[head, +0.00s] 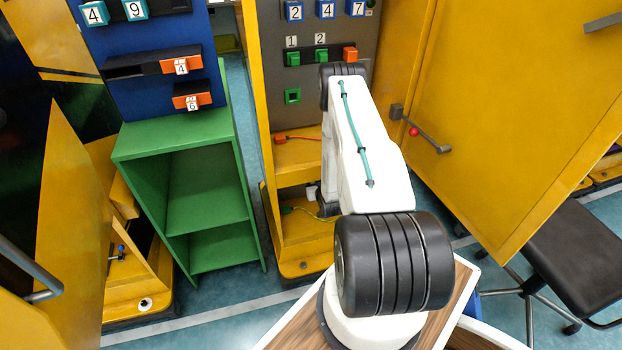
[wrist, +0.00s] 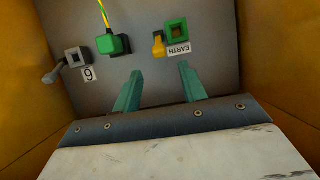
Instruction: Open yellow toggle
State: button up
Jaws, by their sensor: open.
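The yellow toggle (wrist: 158,44) shows in the wrist view on the grey panel, just left of a green square socket (wrist: 177,31) with an EARTH label (wrist: 179,49). My gripper (wrist: 159,68) is open, its two teal fingers apart and pointing at the panel. The toggle lies ahead of the gap between the fingertips. Nothing is between the fingers. I cannot tell how far the fingertips are from the panel. In the head view my arm hides both the toggle and the gripper.
In the wrist view, a green plug (wrist: 110,44) with a striped cable and a grey lever (wrist: 55,75) lie left of the toggle. Yellow cabinet walls flank the panel. In the head view, the open yellow door (head: 510,110) stands right and a green shelf (head: 185,190) left.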

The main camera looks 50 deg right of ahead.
jog(key=x, duration=0.6)
jog(key=shift+f, duration=0.1)
jog(key=shift+c, duration=0.3)
grip_shut()
